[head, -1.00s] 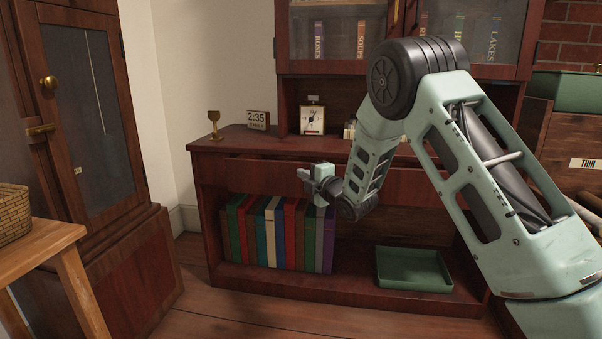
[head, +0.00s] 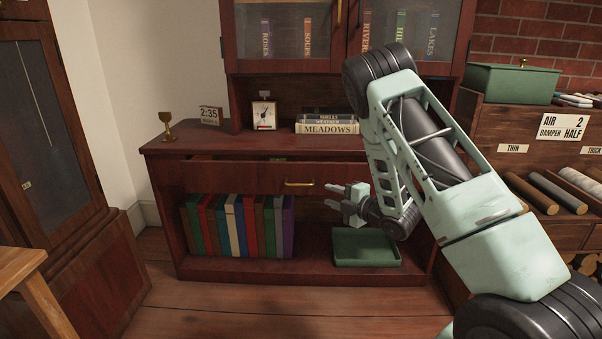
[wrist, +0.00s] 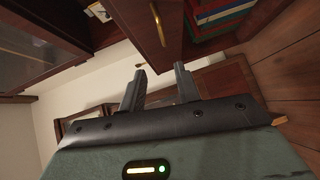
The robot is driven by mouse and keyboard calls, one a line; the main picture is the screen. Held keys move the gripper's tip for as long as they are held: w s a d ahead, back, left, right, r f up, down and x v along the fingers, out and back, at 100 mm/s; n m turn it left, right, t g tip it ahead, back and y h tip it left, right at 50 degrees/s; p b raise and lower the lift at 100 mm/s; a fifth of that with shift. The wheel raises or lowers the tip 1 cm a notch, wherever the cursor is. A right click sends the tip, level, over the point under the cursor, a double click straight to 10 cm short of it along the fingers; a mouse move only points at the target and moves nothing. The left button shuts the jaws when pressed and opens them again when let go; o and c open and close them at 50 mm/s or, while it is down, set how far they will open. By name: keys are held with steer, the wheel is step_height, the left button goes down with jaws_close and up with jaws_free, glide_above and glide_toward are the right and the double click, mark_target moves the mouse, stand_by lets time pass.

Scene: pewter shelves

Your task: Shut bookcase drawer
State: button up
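The bookcase drawer (head: 235,178) has a dark red wood front and a brass handle (head: 299,184). It stands partly out from the bookcase (head: 330,272), with a gap above its front and a bit of something green inside. My gripper (head: 340,197) is just right of and below the handle, pointing left, apart from it. In the wrist view the two fingers (wrist: 158,76) are spread with nothing between them. The drawer front (wrist: 172,15) and its handle (wrist: 156,24) show at the top of that view. My arm hides the drawer's right end.
Several upright books (head: 233,226) and a green tray (head: 366,248) sit on the lower shelf. A tall wooden cabinet (head: 90,245) is left. The floor in front is clear.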

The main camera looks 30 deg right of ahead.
mark_target(300, 185)
steer(key=shift+d+f+b+x, duration=0.2)
steer(key=shift+b+x, duration=0.45)
steer(key=shift+x, duration=1.85)
steer(key=shift+d+f+b+x, duration=0.15)
steer(key=shift+b+x, duration=0.55)
steer(key=shift+x, duration=1.85)
steer(key=shift+d+f+b+x, duration=0.15)
steer(key=shift+b+x, duration=0.5)
steer(key=shift+x, duration=1.85)
steer(key=shift+r, duration=0.1)
jaws_close()
